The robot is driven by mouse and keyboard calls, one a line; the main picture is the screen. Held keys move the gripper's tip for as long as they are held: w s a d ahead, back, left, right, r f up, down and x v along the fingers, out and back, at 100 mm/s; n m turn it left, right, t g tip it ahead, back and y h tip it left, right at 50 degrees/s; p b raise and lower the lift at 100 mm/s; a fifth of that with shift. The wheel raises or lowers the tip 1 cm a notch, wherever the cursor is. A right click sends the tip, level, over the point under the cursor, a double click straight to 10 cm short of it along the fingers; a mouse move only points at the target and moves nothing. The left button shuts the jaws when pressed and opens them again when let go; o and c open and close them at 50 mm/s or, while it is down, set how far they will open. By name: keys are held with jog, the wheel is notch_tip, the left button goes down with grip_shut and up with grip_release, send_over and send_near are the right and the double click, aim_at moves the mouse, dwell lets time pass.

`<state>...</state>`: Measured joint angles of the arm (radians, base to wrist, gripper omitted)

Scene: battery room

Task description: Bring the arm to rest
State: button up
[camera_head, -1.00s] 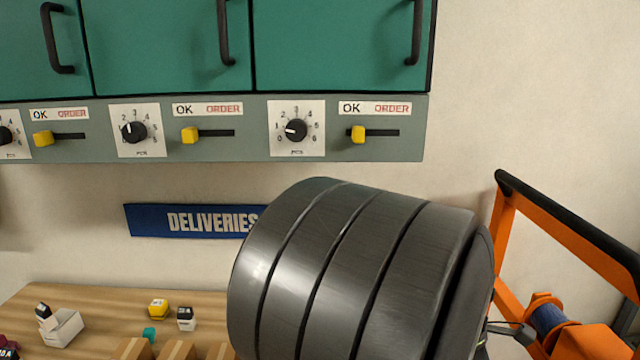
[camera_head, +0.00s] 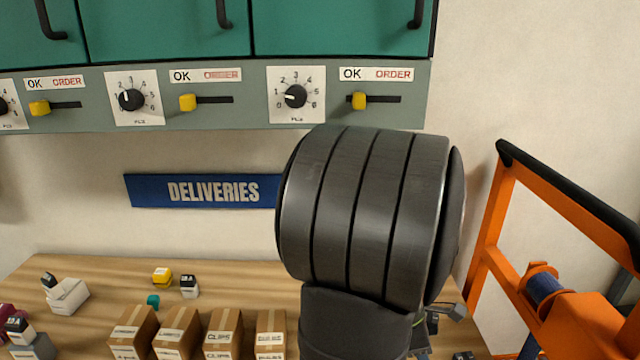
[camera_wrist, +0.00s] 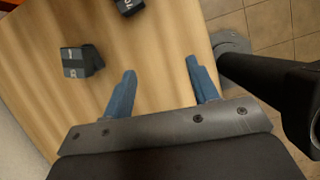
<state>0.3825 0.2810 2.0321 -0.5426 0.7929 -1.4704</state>
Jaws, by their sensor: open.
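My gripper (camera_wrist: 160,92) shows in the wrist view with its two blue fingers apart and nothing between them. It is above the wooden table (camera_wrist: 110,20). In the head view my dark arm covers the right part of the table, and my gripper is hidden or cannot be made out there.
A dark box (camera_wrist: 82,62) lies left of my fingers. Several cardboard boxes (camera_head: 175,335) stand on the table, with stamps (camera_head: 189,287) and a white holder (camera_head: 68,296) behind. A panel with dials (camera_head: 296,96) hangs above. An orange frame (camera_head: 500,215) stands at right.

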jog(key=shift+w+a+f, duration=0.3)
jog(key=shift+w+f, duration=0.05)
jog(key=shift+w, duration=0.15)
jog(key=shift+w+a+f, duration=0.15)
jog(key=shift+w+f, duration=0.15)
jog(key=shift+f, duration=0.45)
jog(key=shift+o, duration=0.3)
